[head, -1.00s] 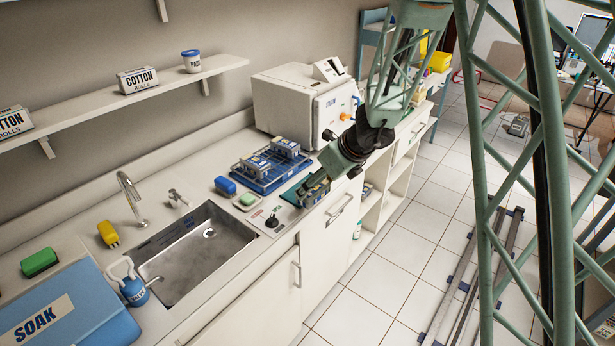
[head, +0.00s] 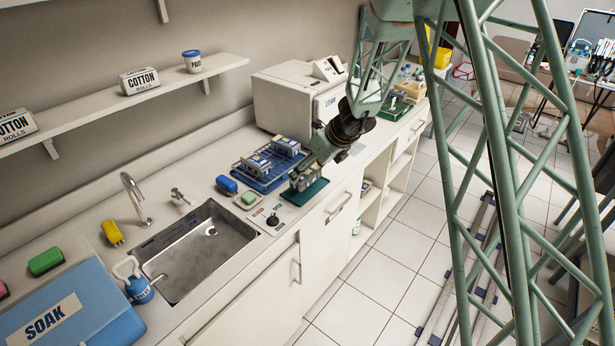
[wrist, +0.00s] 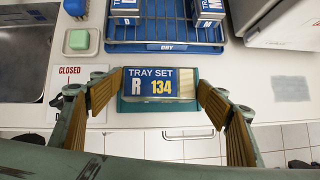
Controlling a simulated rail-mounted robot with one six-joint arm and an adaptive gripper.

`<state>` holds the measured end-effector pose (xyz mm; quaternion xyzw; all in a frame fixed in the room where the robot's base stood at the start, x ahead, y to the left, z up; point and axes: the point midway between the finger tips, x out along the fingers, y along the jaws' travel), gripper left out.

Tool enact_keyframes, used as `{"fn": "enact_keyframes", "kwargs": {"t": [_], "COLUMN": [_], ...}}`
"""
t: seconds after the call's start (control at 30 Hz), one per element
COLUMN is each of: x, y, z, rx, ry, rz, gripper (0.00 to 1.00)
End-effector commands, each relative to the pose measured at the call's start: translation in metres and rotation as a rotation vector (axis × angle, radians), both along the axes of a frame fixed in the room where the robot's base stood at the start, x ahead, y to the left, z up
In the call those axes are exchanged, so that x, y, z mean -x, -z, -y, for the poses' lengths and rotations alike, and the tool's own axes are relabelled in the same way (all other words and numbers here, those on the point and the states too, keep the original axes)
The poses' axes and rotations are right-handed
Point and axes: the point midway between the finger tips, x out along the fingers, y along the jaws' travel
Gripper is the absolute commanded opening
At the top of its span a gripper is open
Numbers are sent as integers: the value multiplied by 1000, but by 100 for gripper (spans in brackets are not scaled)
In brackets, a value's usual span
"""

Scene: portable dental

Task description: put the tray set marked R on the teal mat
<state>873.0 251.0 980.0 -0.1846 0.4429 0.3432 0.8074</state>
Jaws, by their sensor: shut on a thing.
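The tray set marked R 134 (wrist: 150,84) is a small box with a blue and white label, upright between my fingers in the wrist view. The teal mat (wrist: 160,107) shows under and around the box in the wrist view. In the head view, my gripper (head: 300,182) and the partly hidden tray set are over the teal mat (head: 300,196) at the counter's front edge. I cannot tell whether the box touches the mat.
A blue drying rack (head: 240,172) with other tray sets stands just behind the mat. A green soap in a dish (head: 247,199) and a black knob (head: 272,220) lie left. The sink (head: 200,255) is farther left, and a white steam unit (head: 290,100) stands behind.

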Motion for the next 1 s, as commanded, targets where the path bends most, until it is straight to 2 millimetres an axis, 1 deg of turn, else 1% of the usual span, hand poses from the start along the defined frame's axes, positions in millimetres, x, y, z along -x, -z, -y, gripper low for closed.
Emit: {"fn": "enact_keyframes", "kwargs": {"t": [0.27, 0.43, 0.8, 1.0], "x": [-1, -8, -8, -8], "y": [0, 0, 32, 36], "z": [0, -3, -3, -3], "rx": [-1, -1, 0, -1], "ry": [0, 1, 1, 1], "rz": [1, 0, 0, 1], "gripper": [56, 56, 56, 56]}}
